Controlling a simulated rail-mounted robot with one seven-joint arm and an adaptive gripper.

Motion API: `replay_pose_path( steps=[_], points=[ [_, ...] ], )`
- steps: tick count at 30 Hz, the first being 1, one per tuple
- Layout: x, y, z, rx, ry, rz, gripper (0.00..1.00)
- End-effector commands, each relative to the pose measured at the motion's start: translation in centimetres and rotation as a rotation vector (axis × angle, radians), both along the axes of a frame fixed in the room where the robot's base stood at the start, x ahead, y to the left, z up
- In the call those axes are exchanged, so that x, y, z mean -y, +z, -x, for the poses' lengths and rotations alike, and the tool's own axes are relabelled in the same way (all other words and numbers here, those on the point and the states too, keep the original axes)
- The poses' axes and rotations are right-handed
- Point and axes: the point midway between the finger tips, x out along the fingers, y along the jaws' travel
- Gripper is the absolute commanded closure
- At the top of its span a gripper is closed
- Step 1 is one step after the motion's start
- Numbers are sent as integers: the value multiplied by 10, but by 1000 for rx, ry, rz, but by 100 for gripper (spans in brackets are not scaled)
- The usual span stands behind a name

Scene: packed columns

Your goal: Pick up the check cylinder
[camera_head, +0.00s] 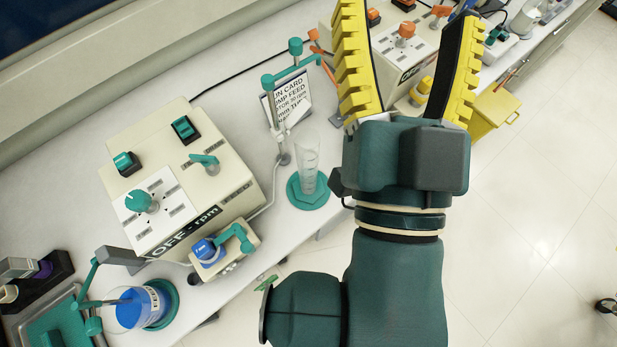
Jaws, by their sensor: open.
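I see nothing held between the fingers. The cylinder is in full view, left of my wrist.
A cream pump box (228,172) stands left of the cylinder. A clamp stand (275,105) with a printed card (289,107) rises just behind it. A blue-filled vessel (140,306) stands at lower left. A second pump box (385,50) and a yellow bin (494,108) are beyond my fingers.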

Motion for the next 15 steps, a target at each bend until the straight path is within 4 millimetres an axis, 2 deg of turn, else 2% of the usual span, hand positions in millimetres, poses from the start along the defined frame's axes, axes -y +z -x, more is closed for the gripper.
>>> replay_pose_path(
  steps=[2,3,6,11,15],
  points=[
    [15,-1,0,16,-34,-98,25],
    [22,-14,-2,-2,-59,-149,25],
    [23,-41,-6,-61,-85,-219,25],
    [9,-92,-7,-184,-112,-259,25],
    [-15,-146,4,-338,-121,-227,25]
  ],
)
